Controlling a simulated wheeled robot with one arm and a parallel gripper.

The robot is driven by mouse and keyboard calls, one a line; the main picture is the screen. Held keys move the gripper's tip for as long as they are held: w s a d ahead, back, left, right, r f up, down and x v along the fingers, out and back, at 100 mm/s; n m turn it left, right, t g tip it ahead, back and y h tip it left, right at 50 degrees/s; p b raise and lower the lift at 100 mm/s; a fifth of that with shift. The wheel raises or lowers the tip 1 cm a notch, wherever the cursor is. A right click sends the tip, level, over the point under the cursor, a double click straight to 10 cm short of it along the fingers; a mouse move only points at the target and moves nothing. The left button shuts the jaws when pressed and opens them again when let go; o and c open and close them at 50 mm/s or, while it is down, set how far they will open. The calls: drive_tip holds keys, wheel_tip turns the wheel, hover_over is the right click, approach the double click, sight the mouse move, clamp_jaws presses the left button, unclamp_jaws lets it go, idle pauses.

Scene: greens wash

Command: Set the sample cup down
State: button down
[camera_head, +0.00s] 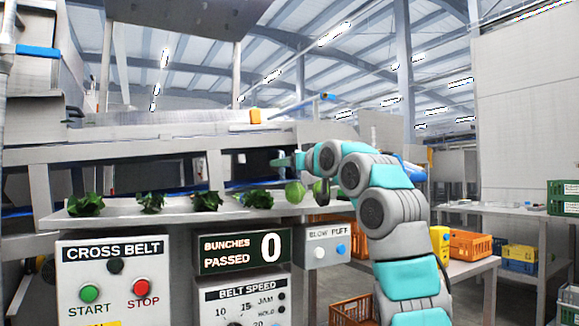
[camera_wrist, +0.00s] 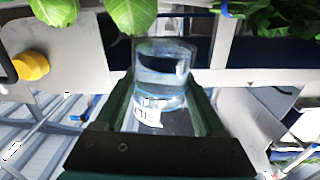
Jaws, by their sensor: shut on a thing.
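The sample cup (camera_wrist: 163,72) is a clear, glassy cup with what looks like water in it and a white printed label. In the wrist view it sits between the two dark green fingers of my gripper (camera_wrist: 160,98), which is shut on it. In the head view my gripper (camera_head: 287,162) is at the end of my bent arm, above the back of the steel ledge (camera_head: 180,207). I cannot make out the cup in the head view. Whether its base touches anything is unclear.
Several dark green bunches (camera_head: 151,202) lie along the ledge, with paler greens (camera_head: 295,191) near my gripper. Leaves (camera_wrist: 131,14) also show close to the cup. Below the ledge are the cross belt panel (camera_head: 114,280), counter display (camera_head: 243,249) and blow puff box (camera_head: 326,246). Orange crates (camera_head: 470,243) stand right.

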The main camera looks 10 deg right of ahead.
drive_tip(key=shift+f+b, duration=0.3)
unclamp_jaws()
drive_tip(key=shift+r, duration=0.1)
drive_tip(key=shift+r+p, duration=0.3)
drive_tip(key=shift+p, duration=0.1)
drive_tip(key=b+v, duration=0.3)
drive_tip(key=v, duration=0.9)
drive_tip(key=shift+d, duration=0.1)
